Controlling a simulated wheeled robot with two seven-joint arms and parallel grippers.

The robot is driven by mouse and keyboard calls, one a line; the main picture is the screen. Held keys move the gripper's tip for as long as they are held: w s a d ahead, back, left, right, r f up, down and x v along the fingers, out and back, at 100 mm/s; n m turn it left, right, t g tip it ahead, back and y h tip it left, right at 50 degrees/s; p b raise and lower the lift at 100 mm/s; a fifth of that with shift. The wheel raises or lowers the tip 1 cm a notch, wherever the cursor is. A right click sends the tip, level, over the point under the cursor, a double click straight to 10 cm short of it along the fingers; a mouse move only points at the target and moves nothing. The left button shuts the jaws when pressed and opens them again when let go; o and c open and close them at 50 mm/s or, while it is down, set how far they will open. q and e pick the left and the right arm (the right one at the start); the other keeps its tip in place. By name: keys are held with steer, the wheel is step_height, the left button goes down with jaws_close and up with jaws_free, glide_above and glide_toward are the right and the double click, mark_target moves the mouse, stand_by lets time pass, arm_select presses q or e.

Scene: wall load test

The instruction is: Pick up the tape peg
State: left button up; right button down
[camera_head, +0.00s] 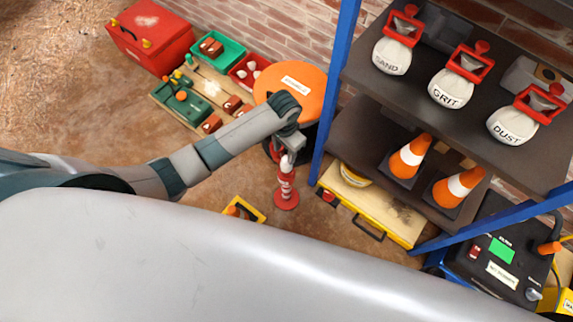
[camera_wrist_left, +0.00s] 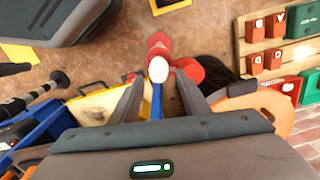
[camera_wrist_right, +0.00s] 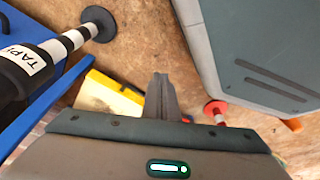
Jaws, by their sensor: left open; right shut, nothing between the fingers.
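A black peg (camera_wrist_right: 62,47) with white bands, a flat round end and a label reading TAPE is at the upper left of the right wrist view, beside a blue edge. A similar black-and-white peg (camera_wrist_left: 42,92) shows at the left of the left wrist view. My right gripper (camera_wrist_right: 162,82) is shut and empty, apart from the labelled peg. My left gripper (camera_head: 288,158) is open, just above a red-and-white peg (camera_head: 286,188) standing on the floor. This peg also shows beyond the open fingers in the left wrist view (camera_wrist_left: 158,70). I cannot tell whether they touch it.
A blue-framed shelf (camera_head: 345,75) holds labelled bags and traffic cones. A yellow case (camera_head: 375,215) lies under it. An orange-topped drum (camera_head: 310,85) stands behind my left gripper. A red toolbox (camera_head: 150,38) and a pallet of small items lie farther back. Open floor is at left.

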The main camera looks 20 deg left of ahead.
mark_target(285, 159)
arm_select(q)
step_height(285, 159, down, 4)
steer(key=shift+r, duration=0.1)
steer(key=shift+f, duration=0.25)
arm_select(e)
steer(key=shift+w+a+r, duration=0.1)
steer(key=shift+w+r, duration=0.2)
steer(key=shift+r, duration=0.25)
steer(key=shift+w+a+r, duration=0.1)
steer(key=shift+w+r, duration=0.2)
steer(key=shift+r, duration=0.2)
arm_select(q)
steer(key=shift+f, duration=0.1)
steer(key=shift+d+f, duration=0.1)
steer(key=shift+f, duration=0.15)
step_height(285, 159, down, 4)
steer(key=shift+w+d+r+b, duration=0.1)
steer(key=shift+w+d+b, duration=0.05)
steer(key=shift+b, duration=0.45)
steer(key=shift+f, duration=0.35)
arm_select(e)
steer(key=shift+a+r, duration=0.15)
steer(key=shift+r, duration=0.8)
steer(key=shift+w, duration=0.25)
